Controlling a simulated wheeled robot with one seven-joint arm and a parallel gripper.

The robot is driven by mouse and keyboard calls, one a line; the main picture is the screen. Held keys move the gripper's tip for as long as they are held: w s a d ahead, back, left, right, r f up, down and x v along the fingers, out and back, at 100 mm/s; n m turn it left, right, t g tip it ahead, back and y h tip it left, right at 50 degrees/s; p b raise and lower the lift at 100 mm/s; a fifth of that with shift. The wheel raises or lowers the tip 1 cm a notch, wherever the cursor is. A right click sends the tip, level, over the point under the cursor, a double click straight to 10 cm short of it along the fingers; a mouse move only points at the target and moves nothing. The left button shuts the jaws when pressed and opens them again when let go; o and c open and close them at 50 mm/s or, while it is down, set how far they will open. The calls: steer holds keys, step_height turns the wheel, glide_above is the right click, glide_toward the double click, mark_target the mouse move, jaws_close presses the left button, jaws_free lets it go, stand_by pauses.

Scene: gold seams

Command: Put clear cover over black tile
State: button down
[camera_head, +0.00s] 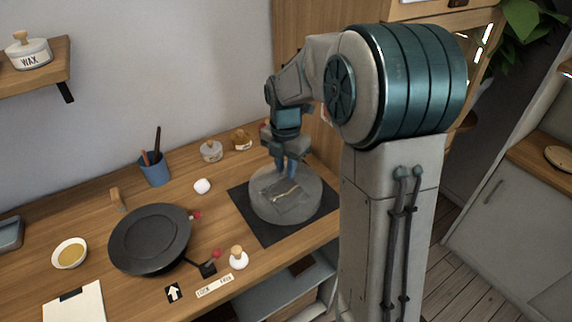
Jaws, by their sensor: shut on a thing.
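The clear cover (262,205) is a round, greyish see-through dome. It is over the middle of the square black tile (246,207) near the right end of the wooden bench, and the tile's corners show around it. A small grey piece with a pale gold line (287,194) shows through the cover. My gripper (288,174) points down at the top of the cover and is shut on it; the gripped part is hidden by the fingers. I cannot tell whether the cover's rim touches the tile.
A black pan (150,238) with red knobs, a small corked bottle (238,260) and a white ball (202,186) are left of the tile. Jars (211,151) and a blue cup of tools (154,171) stand behind. The bench edge is just in front of the tile.

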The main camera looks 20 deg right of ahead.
steer(key=shift+f, duration=0.25)
steer(key=c, duration=0.7)
jaws_free()
steer(key=shift+r, duration=0.15)
steer(key=shift+r+p, duration=3.2)
steer(key=shift+r, duration=0.7)
